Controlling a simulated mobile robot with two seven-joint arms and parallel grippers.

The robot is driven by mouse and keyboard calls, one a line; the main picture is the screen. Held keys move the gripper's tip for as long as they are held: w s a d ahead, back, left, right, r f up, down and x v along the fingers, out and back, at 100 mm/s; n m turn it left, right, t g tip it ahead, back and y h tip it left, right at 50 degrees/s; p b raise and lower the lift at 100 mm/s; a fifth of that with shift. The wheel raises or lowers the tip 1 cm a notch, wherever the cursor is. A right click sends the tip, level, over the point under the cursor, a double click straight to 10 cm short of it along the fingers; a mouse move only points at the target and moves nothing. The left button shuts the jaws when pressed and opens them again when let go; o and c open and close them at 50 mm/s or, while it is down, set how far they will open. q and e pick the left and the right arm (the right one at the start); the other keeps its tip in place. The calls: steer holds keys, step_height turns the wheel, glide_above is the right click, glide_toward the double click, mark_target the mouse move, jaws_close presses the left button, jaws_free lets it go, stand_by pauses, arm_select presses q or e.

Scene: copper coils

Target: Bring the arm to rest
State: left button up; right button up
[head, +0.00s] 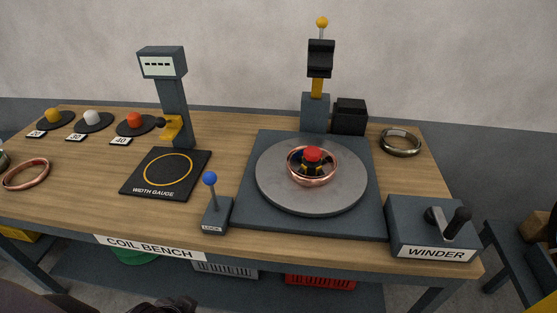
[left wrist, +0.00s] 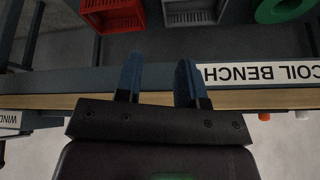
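My left gripper (left wrist: 158,62) shows in the left wrist view, its two blue fingers apart with nothing between them. It is near the bench's front edge, by the sign that reads COIL BENCH (left wrist: 260,73). In the head view only dark parts of my arm show at the bottom edge, and the fingers cannot be made out there. My right gripper is in neither view. A copper coil (head: 292,172) lies on the round grey plate (head: 275,190) of the winder, around a hub with a red top (head: 312,154).
The wooden bench (head: 95,215) carries a width gauge (head: 148,190), a lever with a blue knob (head: 210,179), a winder crank box (head: 432,238) and a tall post (head: 314,105). Another copper ring (head: 27,187) lies left, a darker ring (head: 401,152) right. A red crate (head: 320,281) is below.

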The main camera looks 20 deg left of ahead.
arm_select(q)
steer(key=w+f+t, duration=0.4)
steer(key=t, duration=0.1)
steer(key=shift+w+d+f+m+t+h, duration=0.2)
steer(key=shift+w+f+m+t+h, duration=0.1)
steer(key=shift+f+h, duration=0.1)
stand_by(0.5)
stand_by(0.7)
stand_by(0.7)
